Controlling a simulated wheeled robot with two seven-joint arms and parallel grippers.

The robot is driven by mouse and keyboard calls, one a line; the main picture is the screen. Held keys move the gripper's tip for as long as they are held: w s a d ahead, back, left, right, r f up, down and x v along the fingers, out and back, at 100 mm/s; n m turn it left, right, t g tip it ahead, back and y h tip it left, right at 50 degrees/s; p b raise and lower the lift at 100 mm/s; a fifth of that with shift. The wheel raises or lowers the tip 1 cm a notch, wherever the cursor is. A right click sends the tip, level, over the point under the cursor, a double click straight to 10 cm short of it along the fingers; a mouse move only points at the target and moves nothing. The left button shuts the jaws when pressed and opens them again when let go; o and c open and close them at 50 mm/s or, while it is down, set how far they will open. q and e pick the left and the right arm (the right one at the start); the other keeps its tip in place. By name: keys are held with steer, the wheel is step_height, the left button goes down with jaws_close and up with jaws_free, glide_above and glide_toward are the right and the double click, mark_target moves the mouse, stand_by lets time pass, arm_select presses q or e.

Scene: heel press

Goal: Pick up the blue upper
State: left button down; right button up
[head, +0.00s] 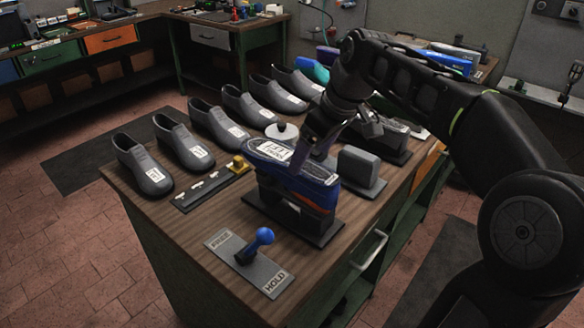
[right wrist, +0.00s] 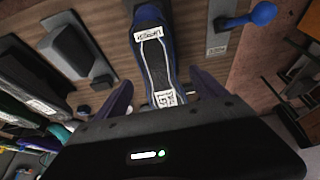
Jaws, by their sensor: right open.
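The blue upper (head: 292,172) sits on a dark stand on the wooden bench, with a white label on top. Orange shows low on its right side. In the right wrist view the blue upper (right wrist: 155,50) runs up from between the fingers, with white lines and labels on it. My right gripper (head: 312,150) is over the upper, coming from behind. In the right wrist view the gripper (right wrist: 163,90) is open, one finger on each side of the upper. I cannot tell whether the fingers touch it. My left gripper is not in view.
A lever with a blue knob (head: 264,236) stands on a plate marked HOLD in front of the upper. A grey block (head: 362,166) stands on a base to the right. Several grey shoes (head: 143,164) line the bench's left side. The front left bench corner is bare.

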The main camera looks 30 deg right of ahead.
mark_target(305, 167)
steer(key=shift+x, duration=0.9)
steer(key=shift+f, duration=0.1)
steer(key=p+x, duration=0.1)
steer(key=x, duration=0.4)
steer(key=shift+w, duration=0.1)
steer(key=shift+c, duration=0.3)
steer(key=c, duration=1.6)
steer(key=shift+o, duration=0.2)
step_height(305, 167, up, 10)
